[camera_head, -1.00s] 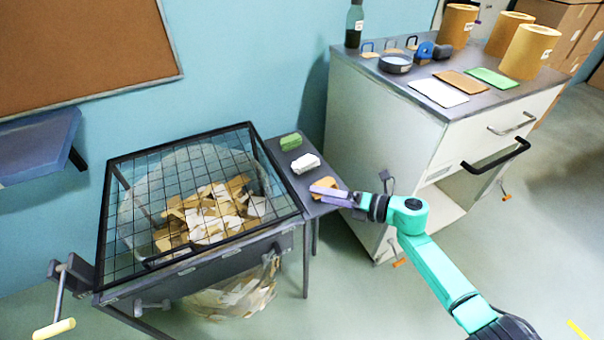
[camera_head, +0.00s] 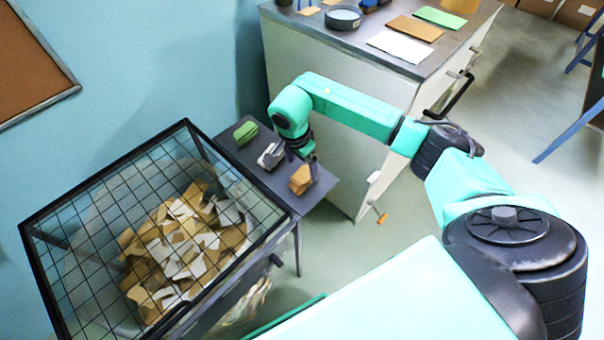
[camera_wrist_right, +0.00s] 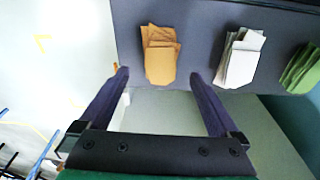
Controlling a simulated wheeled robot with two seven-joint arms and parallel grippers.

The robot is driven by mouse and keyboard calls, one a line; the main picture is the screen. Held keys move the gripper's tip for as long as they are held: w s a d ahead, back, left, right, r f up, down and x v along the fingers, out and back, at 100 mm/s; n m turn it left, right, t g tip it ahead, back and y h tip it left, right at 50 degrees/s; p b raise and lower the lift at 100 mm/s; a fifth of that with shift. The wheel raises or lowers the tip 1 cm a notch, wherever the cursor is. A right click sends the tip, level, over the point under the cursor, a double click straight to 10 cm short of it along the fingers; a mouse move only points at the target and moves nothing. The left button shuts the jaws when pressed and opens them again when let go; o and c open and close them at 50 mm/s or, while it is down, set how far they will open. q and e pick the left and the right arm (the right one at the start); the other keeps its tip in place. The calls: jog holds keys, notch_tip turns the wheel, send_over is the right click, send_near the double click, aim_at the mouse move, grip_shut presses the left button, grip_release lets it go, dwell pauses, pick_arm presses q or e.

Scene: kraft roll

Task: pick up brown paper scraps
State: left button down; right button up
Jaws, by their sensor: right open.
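A small stack of brown paper scraps (camera_head: 301,180) lies on the grey side shelf (camera_head: 322,189) beside the mesh-covered bin. In the right wrist view the brown scraps (camera_wrist_right: 160,58) lie just beyond my fingertips, roughly centred between them. My right gripper (camera_wrist_right: 158,78) is open and empty, its two dark purple fingers spread wider than the stack. In the head view, my wrist hangs over the shelf and hides most of the fingers. My left gripper is not in view.
White scraps (camera_wrist_right: 240,58) and green scraps (camera_wrist_right: 300,68) lie in a row beside the brown ones. The bin's black mesh lid (camera_head: 112,172) covers mixed paper pieces (camera_head: 185,240). A white cabinet (camera_head: 345,95) stands close behind the shelf.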

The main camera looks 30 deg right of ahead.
aim_at(304, 174)
jog(key=f, duration=0.1)
jog(key=f+p, duration=0.1)
jog(key=f, duration=0.3)
jog(key=shift+d+f, duration=0.1)
jog(key=shift+d, duration=0.3)
jog(key=shift+w+f, duration=0.15)
jog(key=shift+f, duration=0.05)
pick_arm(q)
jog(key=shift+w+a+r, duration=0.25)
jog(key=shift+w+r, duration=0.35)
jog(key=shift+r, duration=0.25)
pick_arm(e)
jog(key=c, duration=1.4)
